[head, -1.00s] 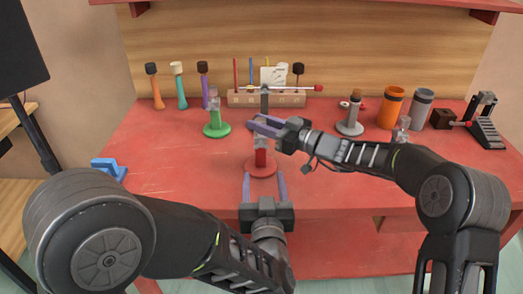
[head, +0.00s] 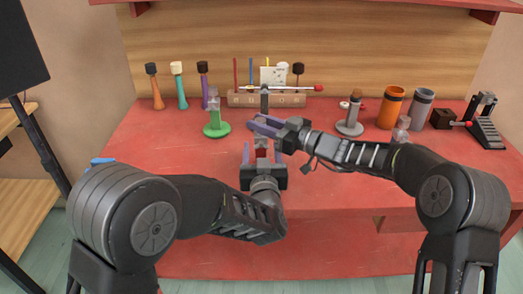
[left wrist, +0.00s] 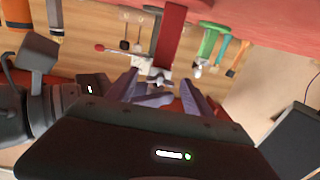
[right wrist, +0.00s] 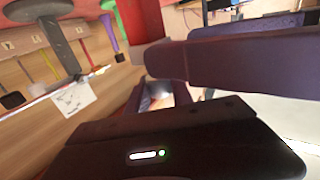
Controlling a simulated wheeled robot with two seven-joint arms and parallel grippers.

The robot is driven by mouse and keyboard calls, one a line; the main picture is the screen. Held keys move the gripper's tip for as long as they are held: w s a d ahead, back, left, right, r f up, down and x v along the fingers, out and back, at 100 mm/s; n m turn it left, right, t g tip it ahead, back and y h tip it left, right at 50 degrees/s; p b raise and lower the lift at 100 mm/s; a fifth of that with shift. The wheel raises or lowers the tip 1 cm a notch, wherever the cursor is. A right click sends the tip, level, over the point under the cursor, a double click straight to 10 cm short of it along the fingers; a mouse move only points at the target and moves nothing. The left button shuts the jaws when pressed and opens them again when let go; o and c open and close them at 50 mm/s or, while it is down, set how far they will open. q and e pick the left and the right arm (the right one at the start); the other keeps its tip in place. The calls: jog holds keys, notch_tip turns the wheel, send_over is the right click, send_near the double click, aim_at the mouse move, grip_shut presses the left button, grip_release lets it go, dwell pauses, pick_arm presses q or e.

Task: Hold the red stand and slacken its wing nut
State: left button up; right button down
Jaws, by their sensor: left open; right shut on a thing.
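The red stand (head: 261,155) is near the middle of the table, its base mostly hidden by my left gripper. In the left wrist view its red post (left wrist: 172,38) appears upside down, ending in a pale clear head. A small grey wing nut (left wrist: 160,80) faces that camera. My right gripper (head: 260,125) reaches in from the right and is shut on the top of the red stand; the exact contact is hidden. My left gripper (head: 262,149) is open, its fingers on either side of the stand's head and wing nut. I cannot tell whether they touch it.
A green stand (head: 216,129) is left of the red one. A grey stand (head: 349,127), an orange cup (head: 391,107) and a grey cup (head: 420,110) are at the right. A wooden rack (head: 240,98) and several mallets line the back.

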pick_arm(q)
jog(key=shift+c, duration=0.2)
grip_shut()
dwell(0.4)
